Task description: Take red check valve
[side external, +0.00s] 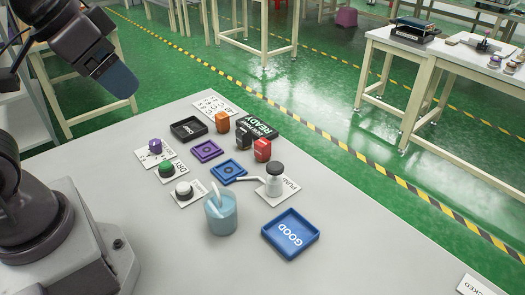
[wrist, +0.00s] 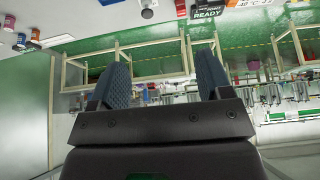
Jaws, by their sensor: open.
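The red check valve (side external: 262,150) is a small red block-shaped piece on the table, right of a black piece (side external: 243,138) and in front of the READY sign (side external: 262,127). A red piece (wrist: 181,9) at the top edge of the wrist view, beside the READY sign (wrist: 208,13), looks like the same valve. My gripper (side external: 120,82) is raised at the upper left in the side view, well away from the valve. In the wrist view my gripper (wrist: 161,82) has its two fingers apart with nothing between them.
An orange piece (side external: 222,122) stands behind the black one. Black (side external: 188,130), purple (side external: 207,151) and blue (side external: 227,170) trays lie nearby. The table's right part is mostly clear.

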